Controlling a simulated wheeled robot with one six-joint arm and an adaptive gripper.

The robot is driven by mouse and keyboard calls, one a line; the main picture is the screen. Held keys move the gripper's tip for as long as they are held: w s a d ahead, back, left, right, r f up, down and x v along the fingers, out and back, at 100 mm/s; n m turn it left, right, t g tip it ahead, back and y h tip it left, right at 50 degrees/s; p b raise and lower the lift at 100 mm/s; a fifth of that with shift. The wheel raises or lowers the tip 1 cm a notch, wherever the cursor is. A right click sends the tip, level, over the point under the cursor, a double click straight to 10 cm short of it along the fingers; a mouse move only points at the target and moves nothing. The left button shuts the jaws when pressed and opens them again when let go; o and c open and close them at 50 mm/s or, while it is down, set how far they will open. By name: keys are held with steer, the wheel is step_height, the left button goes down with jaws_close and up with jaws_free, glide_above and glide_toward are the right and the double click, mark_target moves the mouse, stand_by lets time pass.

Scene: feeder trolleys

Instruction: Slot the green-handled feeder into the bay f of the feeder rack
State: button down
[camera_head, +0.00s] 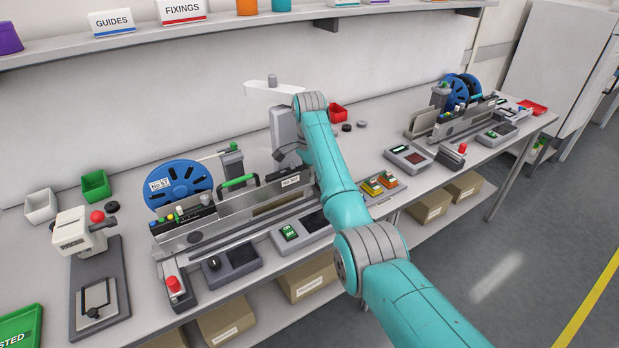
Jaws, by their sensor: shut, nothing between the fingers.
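The feeder with the green handle (240,182) sits in a long grey fixture (225,222) on the left half of the bench. A blue reel (181,185) is at its left end. A plate near its right end carries a number too small to read surely. My gripper (284,156) is a small dark shape at the end of my teal arm, just behind and above the feeder's right end. It is shut and empty, and partly hidden by my wrist. I cannot make out a rack bay marked f.
A second feeder unit with blue reels (460,91) stands at the bench's right end. Control boxes (231,262) line the front edge. A white hand press (80,235), a green bin (96,185) and a red bin (337,112) stand around. A shelf (240,28) overhangs the back.

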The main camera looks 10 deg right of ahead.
steer(key=shift+d, duration=0.1)
steer(key=shift+r, duration=0.25)
step_height(320, 180, up, 7)
stand_by(0.5)
steer(key=shift+f, duration=0.1)
